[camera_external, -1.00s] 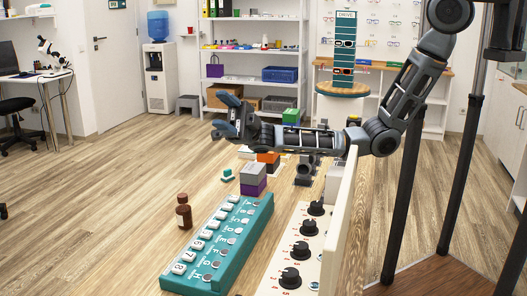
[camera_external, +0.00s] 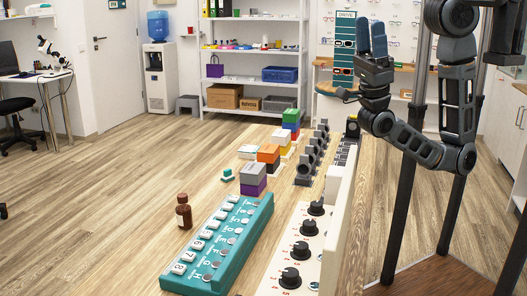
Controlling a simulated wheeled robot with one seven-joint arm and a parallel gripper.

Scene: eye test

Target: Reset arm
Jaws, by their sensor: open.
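My gripper (camera_external: 371,40) is raised at the upper right, above the far right end of the workbench (camera_external: 343,232). Its fingers point up. It is open, and nothing shows between the fingers. My arm folds back from it toward the right side, clear of the things on the bench.
On the bench stand a teal lettered panel (camera_external: 230,240), a white panel with black knobs (camera_external: 301,244), grey and purple blocks (camera_external: 253,180), coloured block stacks (camera_external: 291,120), a row of dark holders (camera_external: 309,158) and a brown bottle (camera_external: 184,212). A display stand (camera_external: 344,60) is behind my gripper.

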